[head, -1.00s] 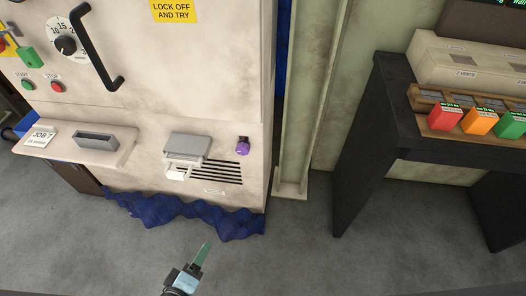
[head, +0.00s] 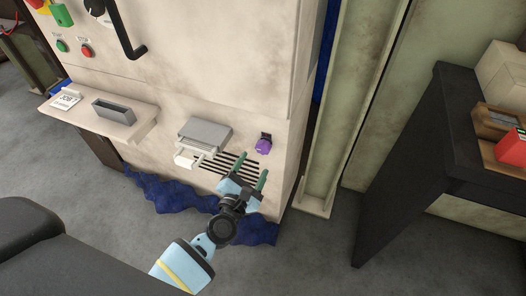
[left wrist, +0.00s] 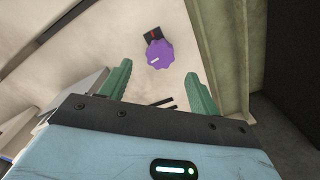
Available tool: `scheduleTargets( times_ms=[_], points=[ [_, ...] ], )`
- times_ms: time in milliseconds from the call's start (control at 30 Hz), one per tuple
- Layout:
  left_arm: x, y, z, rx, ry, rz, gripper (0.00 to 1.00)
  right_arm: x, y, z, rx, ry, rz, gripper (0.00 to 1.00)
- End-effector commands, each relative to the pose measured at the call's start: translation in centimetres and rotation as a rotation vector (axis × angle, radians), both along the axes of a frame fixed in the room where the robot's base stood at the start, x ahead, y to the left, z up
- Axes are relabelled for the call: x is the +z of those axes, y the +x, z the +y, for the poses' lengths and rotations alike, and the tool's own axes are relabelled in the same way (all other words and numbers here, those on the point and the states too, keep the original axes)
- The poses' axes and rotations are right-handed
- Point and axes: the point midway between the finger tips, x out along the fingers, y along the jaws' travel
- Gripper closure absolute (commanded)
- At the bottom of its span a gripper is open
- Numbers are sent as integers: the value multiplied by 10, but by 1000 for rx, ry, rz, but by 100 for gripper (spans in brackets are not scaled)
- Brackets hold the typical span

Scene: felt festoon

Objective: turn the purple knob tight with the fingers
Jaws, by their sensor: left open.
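The purple knob (head: 263,146) sits low on the front of the cream machine, right of a grey box-like fitting. In the left wrist view the knob (left wrist: 160,54) has a lobed rim, a white mark on its face and a dark piece with red behind it. My left gripper (head: 248,174) is just below the knob in the head view, fingers pointing up toward it. Its two green fingers are spread and empty. In the left wrist view the knob lies beyond the fingertips, between their lines, and looks untouched. My right gripper is not in view.
The grey fitting (head: 205,135) juts out left of the knob, above black vent slots. A shelf (head: 97,122) projects farther left. Blue crumpled cloth (head: 172,197) lies along the machine's base. A pale upright post (head: 345,110) and a dark table (head: 447,150) stand to the right.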

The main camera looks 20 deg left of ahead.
Motion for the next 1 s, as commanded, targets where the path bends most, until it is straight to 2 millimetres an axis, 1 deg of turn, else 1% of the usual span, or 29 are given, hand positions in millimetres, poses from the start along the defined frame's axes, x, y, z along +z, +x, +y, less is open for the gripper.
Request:
scheduleTargets(
  times_ms=[33, 200, 400, 600, 867, 1000],
  points=[
    [1, 8, 0, 0, 0, -2, 38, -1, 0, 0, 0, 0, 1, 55],
    [1, 34, -1, 0, 2, -2, 38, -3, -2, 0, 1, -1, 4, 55],
    [0, 57, -2, -1, 2, -1, 38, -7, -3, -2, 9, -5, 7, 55],
    [0, 66, -2, 0, 2, 0, 38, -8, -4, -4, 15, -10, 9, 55],
    [0, 67, -2, -1, 2, -1, 38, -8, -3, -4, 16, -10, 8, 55],
    [0, 67, -2, -1, 2, -1, 56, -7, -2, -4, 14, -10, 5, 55]
  ],
)
